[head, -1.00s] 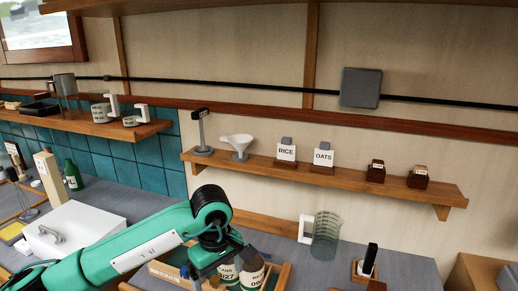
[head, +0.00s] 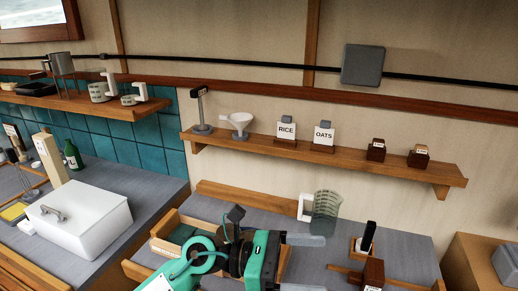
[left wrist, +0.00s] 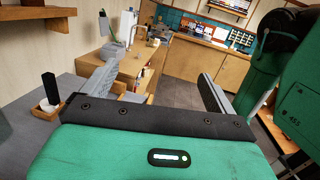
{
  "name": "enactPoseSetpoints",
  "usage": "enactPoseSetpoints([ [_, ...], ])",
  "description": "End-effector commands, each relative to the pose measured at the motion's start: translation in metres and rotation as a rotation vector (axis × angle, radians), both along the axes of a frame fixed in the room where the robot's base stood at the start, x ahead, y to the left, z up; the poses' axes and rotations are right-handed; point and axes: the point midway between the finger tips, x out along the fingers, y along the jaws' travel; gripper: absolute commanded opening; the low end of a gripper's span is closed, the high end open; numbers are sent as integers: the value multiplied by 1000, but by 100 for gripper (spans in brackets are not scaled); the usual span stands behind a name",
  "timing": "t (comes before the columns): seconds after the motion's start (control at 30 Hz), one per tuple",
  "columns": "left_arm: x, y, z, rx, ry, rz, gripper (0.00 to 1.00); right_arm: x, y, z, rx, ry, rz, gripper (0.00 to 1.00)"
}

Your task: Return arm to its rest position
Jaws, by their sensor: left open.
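My left arm comes in at the bottom of the head view and is bent, with its green wrist over the counter. My left gripper (head: 322,264) points right, with its two grey fingers apart and nothing between them. It is in front of the measuring jug (head: 325,216) and left of the black-handled tool (head: 367,235). In the left wrist view the gripper (left wrist: 160,68) is also open and empty. The right gripper is not in view.
A wooden tray (head: 165,248) lies partly hidden behind my arm. A white box (head: 80,215) stands on the left counter. A wall shelf (head: 400,173) holds a funnel, labelled holders and small blocks. Bare counter (head: 405,258) lies to the right.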

Motion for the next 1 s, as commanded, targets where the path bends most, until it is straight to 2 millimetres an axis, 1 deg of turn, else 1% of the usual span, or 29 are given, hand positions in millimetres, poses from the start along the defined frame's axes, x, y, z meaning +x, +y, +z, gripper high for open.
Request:
enactPoseSetpoints([
  [0.03,2,4,12,-96,108,42,92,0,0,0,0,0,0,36],
  [0.1,11,15,30,-233,265,106,92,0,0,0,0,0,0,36],
  [0.17,22,28,41,-346,404,164,92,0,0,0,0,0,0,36],
  [0.23,37,48,48,-474,570,230,92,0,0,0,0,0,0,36],
  [0.27,43,57,49,-527,642,256,92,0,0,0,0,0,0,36],
  [0.3,53,70,49,-598,740,295,92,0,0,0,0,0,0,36],
  [0.37,66,92,44,-701,884,353,92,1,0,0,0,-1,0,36],
  [0.4,74,107,37,-769,984,392,92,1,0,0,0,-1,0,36],
  [0.47,85,129,24,-869,1130,451,92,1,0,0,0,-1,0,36],
  [0.5,91,145,12,-934,1229,492,92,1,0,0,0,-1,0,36],
  [0.57,98,168,-9,-1030,1375,556,92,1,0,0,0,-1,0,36],
  [0.6,100,183,-25,-1094,1471,599,92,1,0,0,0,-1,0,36],
  [0.67,100,205,-52,-1187,1617,667,92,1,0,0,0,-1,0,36],
  [0.7,98,218,-72,-1248,1711,714,92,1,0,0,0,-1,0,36],
  [0.77,90,237,-102,-1337,1852,788,92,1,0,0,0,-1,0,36],
  [0.8,83,249,-123,-1397,1945,840,92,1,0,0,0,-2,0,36],
  [0.87,68,265,-154,-1482,2079,920,92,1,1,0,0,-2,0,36],
  [0.9,55,274,-175,-1538,2168,979,92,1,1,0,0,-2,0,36],
  [0.97,32,286,-204,-1618,2294,1069,92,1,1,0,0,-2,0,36],
  [1.0,16,292,-221,-1665,2370,1128,92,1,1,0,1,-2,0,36],
])
